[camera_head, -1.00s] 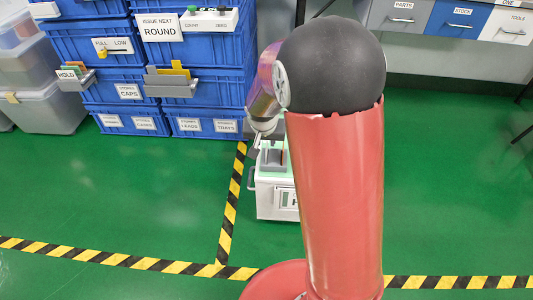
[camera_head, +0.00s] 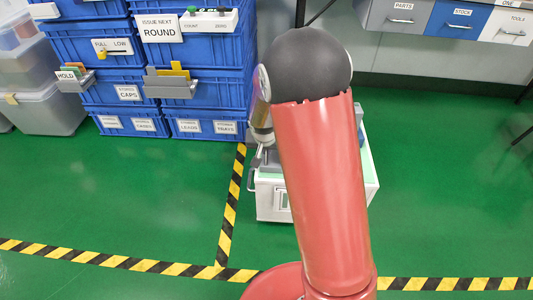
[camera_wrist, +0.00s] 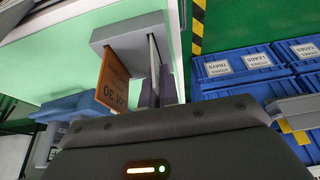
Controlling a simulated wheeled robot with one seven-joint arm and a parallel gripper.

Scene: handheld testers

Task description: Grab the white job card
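In the wrist view a grey card holder (camera_wrist: 120,35) sits on the pale green top of a white cart. An orange card (camera_wrist: 113,80) with dark print stands in it, and beside it a thin white card (camera_wrist: 153,52) shows nearly edge-on. My gripper (camera_wrist: 157,90) is at the white card, with dark grey finger-like parts close around its near end. Whether they touch or grip it I cannot tell. In the head view my arm hides most of the holder and the cards, and my gripper (camera_head: 257,158) shows only partly at the cart's left side.
The white cart (camera_head: 268,203) stands on the green floor behind my arm. Blue storage crates (camera_head: 205,97) with a small card rack (camera_head: 172,89) are stacked at the back left. A drawer bench (camera_head: 455,18) stands at the back right. The floor at right is clear.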

